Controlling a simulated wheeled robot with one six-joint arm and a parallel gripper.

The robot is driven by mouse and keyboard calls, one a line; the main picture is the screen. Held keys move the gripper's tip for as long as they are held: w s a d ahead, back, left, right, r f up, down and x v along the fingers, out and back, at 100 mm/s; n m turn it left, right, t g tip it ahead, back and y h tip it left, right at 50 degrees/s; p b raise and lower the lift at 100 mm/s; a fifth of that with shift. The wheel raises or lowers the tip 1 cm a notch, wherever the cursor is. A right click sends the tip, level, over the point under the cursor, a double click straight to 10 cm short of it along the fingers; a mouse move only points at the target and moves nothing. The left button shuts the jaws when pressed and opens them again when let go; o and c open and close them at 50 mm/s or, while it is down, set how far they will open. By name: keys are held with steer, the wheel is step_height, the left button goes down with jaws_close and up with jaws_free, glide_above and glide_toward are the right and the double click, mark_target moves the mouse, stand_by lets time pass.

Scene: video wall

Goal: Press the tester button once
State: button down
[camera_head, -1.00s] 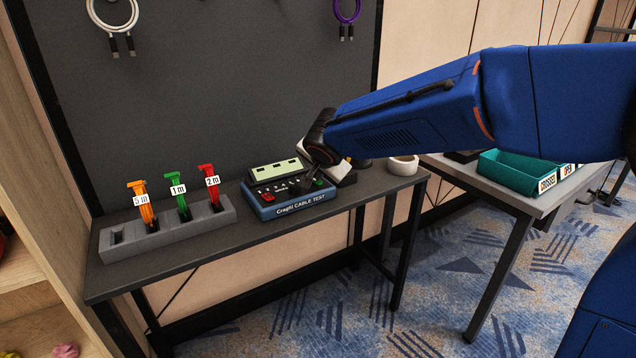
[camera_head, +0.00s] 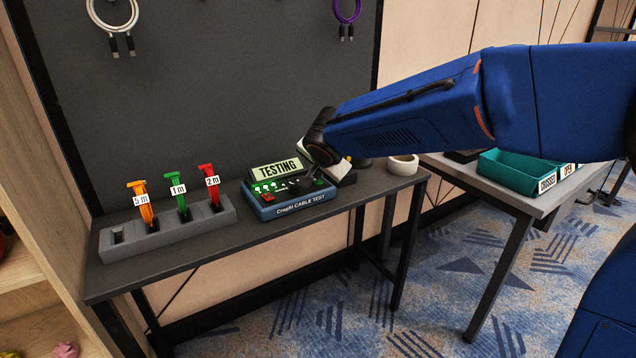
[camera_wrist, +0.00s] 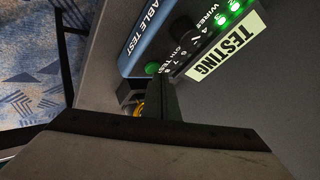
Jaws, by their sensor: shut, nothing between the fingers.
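The blue cable tester (camera_head: 289,208) stands on the dark bench. Its display (camera_head: 277,171) is lit pale green and reads "TESTING", and several green lamps glow on its panel. My gripper (camera_head: 307,184) is shut and empty, with its tip low over the right part of the tester's panel. In the wrist view the shut fingers (camera_wrist: 167,98) reach toward the tester (camera_wrist: 143,38), near a black knob. The display (camera_wrist: 228,48) shows there too.
A grey rack (camera_head: 168,230) holds orange, green and red cables marked 5 m, 1 m and 2 m, left of the tester. A white ring-shaped roll (camera_head: 403,165) lies on the bench at right. Teal bins (camera_head: 513,172) stand on another table. A dark board rises behind.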

mark_target(320, 187)
steer(key=shift+r, duration=0.45)
steer(key=shift+r, duration=2.5)
steer(key=s+d+f+n+g+h, duration=0.1)
steer(key=s+d, duration=0.7)
steer(key=d, duration=0.4)
steer(key=s+d+f+n+g+h, duration=0.1)
steer(key=s+d+f+n, duration=0.1)
steer(key=s+d, duration=0.85)
steer(key=s+d+f+n, duration=0.1)
steer(key=s+d+f, duration=0.2)
steer(key=s, duration=0.3)
steer(key=s+d+f+n+g, duration=0.1)
steer(key=s+d+f, duration=0.2)
steer(key=s, duration=0.4)
steer(key=s+d+f+n+g, duration=0.1)
steer(key=s+d+f+n, duration=0.1)
steer(key=s, duration=0.5)
steer(key=shift+d+f, duration=0.75)
steer(key=shift+d, duration=0.15)
